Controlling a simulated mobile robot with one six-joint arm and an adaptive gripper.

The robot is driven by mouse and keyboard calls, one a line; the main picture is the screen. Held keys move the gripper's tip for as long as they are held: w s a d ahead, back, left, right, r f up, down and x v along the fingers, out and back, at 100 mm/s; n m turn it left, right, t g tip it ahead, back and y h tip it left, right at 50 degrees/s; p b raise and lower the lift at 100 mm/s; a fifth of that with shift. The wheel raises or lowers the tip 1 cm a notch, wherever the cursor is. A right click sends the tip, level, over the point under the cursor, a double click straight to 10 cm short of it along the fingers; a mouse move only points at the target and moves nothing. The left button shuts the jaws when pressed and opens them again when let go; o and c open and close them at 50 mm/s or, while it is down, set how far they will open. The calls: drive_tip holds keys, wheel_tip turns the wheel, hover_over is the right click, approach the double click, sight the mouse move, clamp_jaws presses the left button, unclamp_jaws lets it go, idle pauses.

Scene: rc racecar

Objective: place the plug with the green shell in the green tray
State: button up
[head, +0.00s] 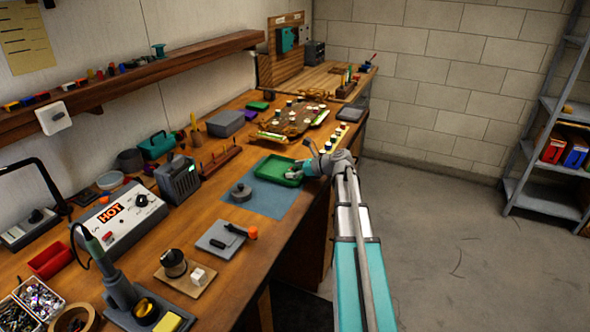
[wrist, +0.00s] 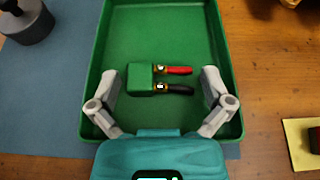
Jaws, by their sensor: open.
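The plug with the green shell (wrist: 141,79) lies on the floor of the green tray (wrist: 173,22) in the wrist view. A red lead and a black lead stick out from its right side, each with a small marked band. My gripper (wrist: 160,88) is open, with one finger on each side of the plug and clear space between them and it. In the head view the green tray (head: 268,168) sits on the blue mat, and my gripper (head: 297,172) is over its right part. The plug is not clear in the head view.
The blue mat (head: 270,198) lies under the tray, with a dark grey round weight (head: 240,192) to the left. A yellow card (wrist: 299,132) lies right of the tray. Several small pieces stand along the bench's right edge. A soldering station (head: 122,215) is at the near left.

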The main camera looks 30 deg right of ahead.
drive_tip(key=shift+r, duration=0.15)
drive_tip(key=shift+r, duration=0.1)
drive_tip(key=p+v, duration=0.4)
drive_tip(key=v, duration=0.6)
drive_tip(key=shift+s+d+r, duration=0.1)
drive_tip(key=shift+s+r, duration=0.1)
drive_tip(key=shift+s+d+r+p, duration=0.2)
drive_tip(key=shift+s+d+p, duration=0.25)
drive_tip(key=shift+s, duration=0.1)
drive_tip(key=shift+s+f, duration=0.1)
drive_tip(key=shift+s, duration=0.05)
